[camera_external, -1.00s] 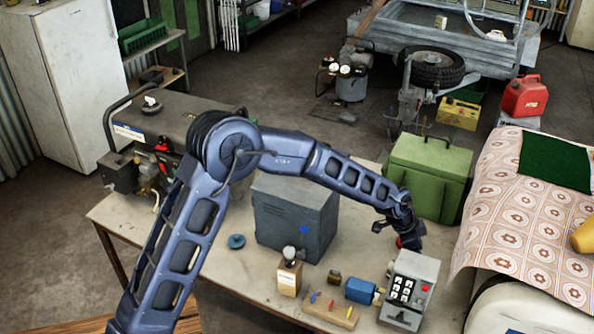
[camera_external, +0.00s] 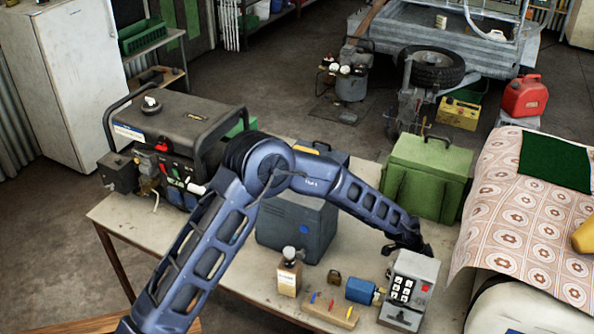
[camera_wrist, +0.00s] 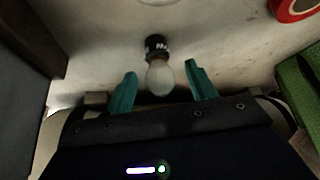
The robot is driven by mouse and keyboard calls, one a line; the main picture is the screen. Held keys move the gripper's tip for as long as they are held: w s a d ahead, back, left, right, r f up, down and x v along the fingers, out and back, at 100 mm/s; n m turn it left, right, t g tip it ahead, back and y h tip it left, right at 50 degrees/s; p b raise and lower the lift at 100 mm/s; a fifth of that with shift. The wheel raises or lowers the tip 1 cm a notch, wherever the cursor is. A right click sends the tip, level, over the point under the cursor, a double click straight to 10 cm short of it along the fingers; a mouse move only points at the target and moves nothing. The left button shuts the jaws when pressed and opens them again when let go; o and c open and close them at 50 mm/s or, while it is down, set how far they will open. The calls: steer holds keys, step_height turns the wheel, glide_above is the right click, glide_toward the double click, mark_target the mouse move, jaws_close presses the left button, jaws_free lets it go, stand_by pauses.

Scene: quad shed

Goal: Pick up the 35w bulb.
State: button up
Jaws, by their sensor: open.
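In the wrist view a bulb (camera_wrist: 160,78) lies on the worktop. It has a frosted glass globe and a dark cap with a small white marking too blurred to read. My gripper (camera_wrist: 160,82) is open, with one teal finger to the left and one to the right of the globe. The globe points toward my palm and the cap points away, beyond the fingertips. Whether the fingers are down at the bulb's height cannot be told. In the external view my gripper (camera_external: 410,246) is low over the table behind the grey switch box, and the bulb cannot be made out.
The grey switch box (camera_external: 412,283) stands just in front of my gripper and the green case (camera_external: 428,180) behind it. A dark grey box (camera_external: 290,228) is to the left. A red ring (camera_wrist: 292,9) lies at the wrist view's top right.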

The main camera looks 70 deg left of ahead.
steer(key=x, duration=0.2)
steer(key=shift+w+f, duration=0.2)
steer(key=shift+f, duration=0.15)
steer(key=c, duration=1.1)
